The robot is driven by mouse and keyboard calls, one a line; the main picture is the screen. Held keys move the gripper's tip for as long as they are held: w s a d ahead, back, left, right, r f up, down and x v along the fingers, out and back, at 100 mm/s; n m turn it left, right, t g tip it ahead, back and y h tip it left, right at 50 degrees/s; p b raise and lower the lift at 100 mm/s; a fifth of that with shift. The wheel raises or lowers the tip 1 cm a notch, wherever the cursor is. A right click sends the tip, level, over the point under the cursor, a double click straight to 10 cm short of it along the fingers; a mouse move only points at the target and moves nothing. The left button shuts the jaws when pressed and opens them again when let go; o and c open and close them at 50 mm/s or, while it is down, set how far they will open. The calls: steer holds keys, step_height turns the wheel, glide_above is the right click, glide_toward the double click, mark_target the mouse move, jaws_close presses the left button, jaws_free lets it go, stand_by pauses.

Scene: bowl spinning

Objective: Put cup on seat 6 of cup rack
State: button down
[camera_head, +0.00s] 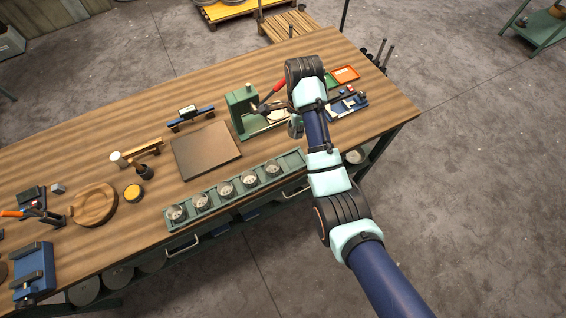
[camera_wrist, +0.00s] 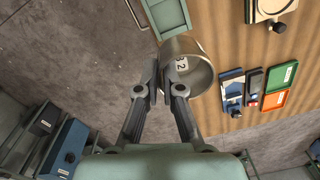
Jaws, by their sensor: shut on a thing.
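My gripper (camera_wrist: 163,93) is shut on a grey metal cup (camera_wrist: 180,48), with its fingers at the wall of the cup. The cup is tilted in the wrist view, and a number label shows inside its mouth. The green cup rack (camera_head: 181,226) lies along the front edge of the bench in the head view, with several round cups seated in a row. Its right end (camera_head: 293,159) shows no cup. In the head view my gripper (camera_head: 295,127) is beyond that right end, partly hidden by my arm. A green rack end (camera_wrist: 167,15) shows at the top of the wrist view.
A green press with a red handle (camera_head: 272,92) stands close behind and left of my gripper. A flat brown plate (camera_head: 205,150) lies behind the rack. Orange and green trays (camera_head: 345,74) and a blue fixture (camera_head: 347,105) sit at the right end of the bench.

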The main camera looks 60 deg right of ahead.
step_height(320, 180, down, 15)
steer(key=b, duration=0.6)
steer(key=shift+s+d+b, duration=0.1)
steer(key=shift+b, duration=0.25)
steer(key=shift+f+b, duration=0.4)
steer(key=shift+f, duration=2.05)
steer(key=shift+f, duration=0.2)
steer(key=c, duration=1.3)
jaws_free()
